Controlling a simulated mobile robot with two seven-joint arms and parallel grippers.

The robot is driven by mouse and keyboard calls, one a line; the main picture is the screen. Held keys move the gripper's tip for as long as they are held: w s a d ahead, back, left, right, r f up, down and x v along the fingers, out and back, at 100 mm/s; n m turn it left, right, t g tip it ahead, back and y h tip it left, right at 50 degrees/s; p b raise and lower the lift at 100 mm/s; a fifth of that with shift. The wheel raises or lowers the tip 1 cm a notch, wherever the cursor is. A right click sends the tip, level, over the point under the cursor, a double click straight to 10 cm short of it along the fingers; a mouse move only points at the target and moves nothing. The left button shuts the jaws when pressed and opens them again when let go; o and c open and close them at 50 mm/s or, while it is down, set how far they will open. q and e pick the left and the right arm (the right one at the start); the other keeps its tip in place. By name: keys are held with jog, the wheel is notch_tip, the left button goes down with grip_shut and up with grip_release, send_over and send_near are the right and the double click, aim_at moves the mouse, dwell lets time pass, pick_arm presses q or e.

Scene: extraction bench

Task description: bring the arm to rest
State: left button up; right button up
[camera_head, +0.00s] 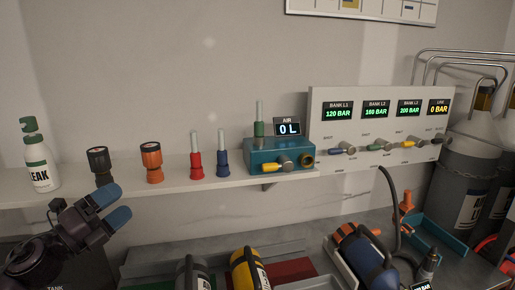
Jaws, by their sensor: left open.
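My left gripper (112,207) comes in at the lower left, its two blue-tipped fingers parted with nothing visible between them. It appears in front of the lower part of the wall, just below the shelf (75,193) in the picture. The rest of my left arm runs out of the picture at the lower left. My right gripper is not in view.
On the shelf stand a LEAK bottle (40,170), black (99,162) and orange (152,160) fittings, red (196,160) and blue (222,160) tubes and a teal AIR box (270,155). Cylinders (248,270) lie below; a gauge panel (375,130) stands right.

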pick_arm(q)
jog(key=s+a+f+n+g+y, duration=0.1)
jog(key=s+a+f+n+y, duration=0.1)
jog(key=s+f+n+y, duration=0.65)
jog(key=s+a+f+n+g+y, duration=0.1)
jog(key=s+a+f+n+y, duration=0.2)
jog(key=f+n+y, duration=0.9)
jog(key=s+d+f+n+g+h, duration=0.2)
jog(key=s+f+n+g, duration=0.15)
jog(key=s, duration=0.35)
jog(key=s+d+f+n+g+h, duration=0.2)
jog(key=s+n+g, duration=0.15)
jog(key=s, duration=0.25)
jog(key=s+d+f+n+g+h, duration=0.3)
jog(key=s+g, duration=0.1)
jog(key=s, duration=0.3)
jog(key=w+f+m+t, duration=0.1)
jog(key=w+f+t, duration=0.6)
jog(key=f, duration=0.3)
jog(key=shift+w+a+f+t, duration=0.2)
jog(key=shift+t, duration=0.3)
